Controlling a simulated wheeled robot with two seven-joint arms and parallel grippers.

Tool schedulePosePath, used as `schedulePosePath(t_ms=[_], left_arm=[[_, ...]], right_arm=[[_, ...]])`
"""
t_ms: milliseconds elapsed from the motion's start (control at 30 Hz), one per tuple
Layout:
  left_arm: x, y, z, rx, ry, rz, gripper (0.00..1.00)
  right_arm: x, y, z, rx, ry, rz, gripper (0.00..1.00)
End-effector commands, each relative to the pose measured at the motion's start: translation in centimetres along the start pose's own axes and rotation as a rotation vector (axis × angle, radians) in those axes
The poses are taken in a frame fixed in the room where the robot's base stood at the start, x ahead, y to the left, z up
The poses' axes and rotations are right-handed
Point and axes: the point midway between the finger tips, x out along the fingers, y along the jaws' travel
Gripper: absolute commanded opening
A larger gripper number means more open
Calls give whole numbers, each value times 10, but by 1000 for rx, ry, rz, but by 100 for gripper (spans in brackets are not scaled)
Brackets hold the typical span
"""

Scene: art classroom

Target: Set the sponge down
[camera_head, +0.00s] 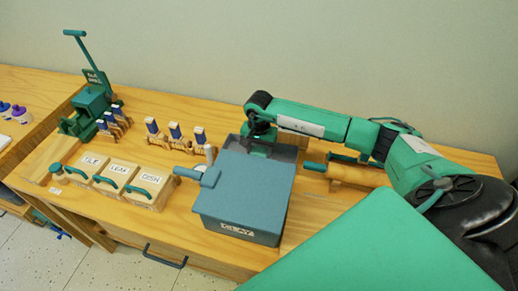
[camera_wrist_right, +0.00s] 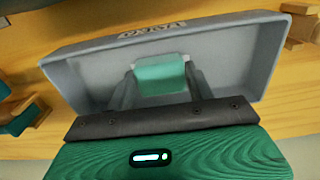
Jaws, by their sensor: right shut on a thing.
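The sponge (camera_wrist_right: 160,76) is a small teal-green block in the right wrist view. My right gripper (camera_wrist_right: 160,82) is shut on it, with one grey finger on each side. Around them in that view is the pale grey inside of a box (camera_wrist_right: 88,72), with a partly legible label on its far side. The sponge is hard to make out there. I cannot tell whether it touches the box floor. My left gripper is not in view.
Three labelled wooden boxes with green handles (camera_head: 119,178) stand left of the box. Several blue-topped wooden pieces (camera_head: 174,131) stand behind them. A green press (camera_head: 92,100) is at the far left. A wooden roller (camera_head: 355,175) lies to the right. Bare wood shows between.

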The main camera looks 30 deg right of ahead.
Motion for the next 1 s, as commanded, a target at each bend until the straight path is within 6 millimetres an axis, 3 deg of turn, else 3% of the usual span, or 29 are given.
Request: schedulePosePath(t_ms=[300,333,400,433,833,1000], left_arm=[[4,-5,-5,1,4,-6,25],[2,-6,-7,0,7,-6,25],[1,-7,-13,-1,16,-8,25],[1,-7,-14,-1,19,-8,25],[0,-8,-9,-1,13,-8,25],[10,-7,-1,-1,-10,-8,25]], right_arm=[[4,0,0,0,0,0,32],[2,0,0,0,0,0,59],[2,0,0,0,0,0,73],[2,0,0,0,0,0,75],[-4,0,-1,0,1,-1,75],[-34,0,-2,0,5,-2,75]])
